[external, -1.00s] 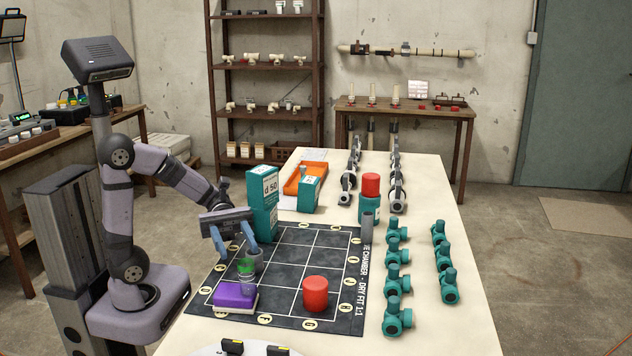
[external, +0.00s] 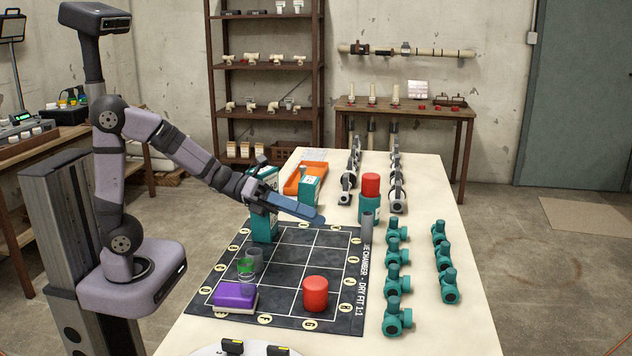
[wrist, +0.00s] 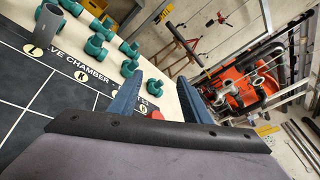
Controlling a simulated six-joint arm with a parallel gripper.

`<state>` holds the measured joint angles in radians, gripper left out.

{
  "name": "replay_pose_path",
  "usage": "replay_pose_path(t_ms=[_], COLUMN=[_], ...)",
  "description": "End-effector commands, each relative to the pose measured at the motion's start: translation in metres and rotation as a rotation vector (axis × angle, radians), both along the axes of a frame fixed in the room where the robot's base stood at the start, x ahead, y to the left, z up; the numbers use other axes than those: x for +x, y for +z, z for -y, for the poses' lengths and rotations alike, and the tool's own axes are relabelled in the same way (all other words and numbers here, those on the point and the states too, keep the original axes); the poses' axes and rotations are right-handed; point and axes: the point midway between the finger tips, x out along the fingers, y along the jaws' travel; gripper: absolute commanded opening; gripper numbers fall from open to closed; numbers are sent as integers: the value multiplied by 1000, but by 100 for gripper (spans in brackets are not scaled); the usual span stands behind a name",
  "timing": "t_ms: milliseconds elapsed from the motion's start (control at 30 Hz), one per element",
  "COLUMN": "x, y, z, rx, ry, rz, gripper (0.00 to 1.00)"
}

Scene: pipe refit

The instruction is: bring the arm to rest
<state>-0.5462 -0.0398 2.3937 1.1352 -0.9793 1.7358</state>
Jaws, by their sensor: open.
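My gripper (external: 318,217) is open and empty. It hangs above the back part of the dark gridded mat (external: 282,275), with its blue fingers pointing to the right, near level. In the wrist view its two blue fingers (wrist: 153,92) stand apart with nothing held between them. My arm reaches out to the right from its column at the left of the table. A teal box (external: 265,225) stands behind the gripper and is partly hidden by it.
On the mat stand a red cylinder (external: 315,293), a purple block (external: 235,297) and a clear cup with green (external: 246,269). A grey pipe (external: 367,226) stands upright at the mat's right edge. Several teal fittings (external: 397,317) line the table's right side.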

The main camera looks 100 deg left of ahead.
Motion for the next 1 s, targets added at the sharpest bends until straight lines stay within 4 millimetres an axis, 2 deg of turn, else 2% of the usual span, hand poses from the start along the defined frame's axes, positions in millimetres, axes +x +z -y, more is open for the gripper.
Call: replay_pose_path(t_ms=[33,133,233,367,433,567,700,900,1000], x=[6,12,10,-5,-19,-57,-115,-191,-216], y=[14,14,11,3,-3,-15,-27,-31,-28], z=[-7,-26,-40,-51,-53,-43,-14,31,46], rx=[-74,-241,-414,-652,-787,-1055,-1336,-1569,-1616], ry=[75,241,406,627,757,1028,1374,1827,1987], rz=[-54,-164,-271,-411,-490,-643,-802,-913,-923], gripper=[44,44,44,44,44,44,44,44,44])
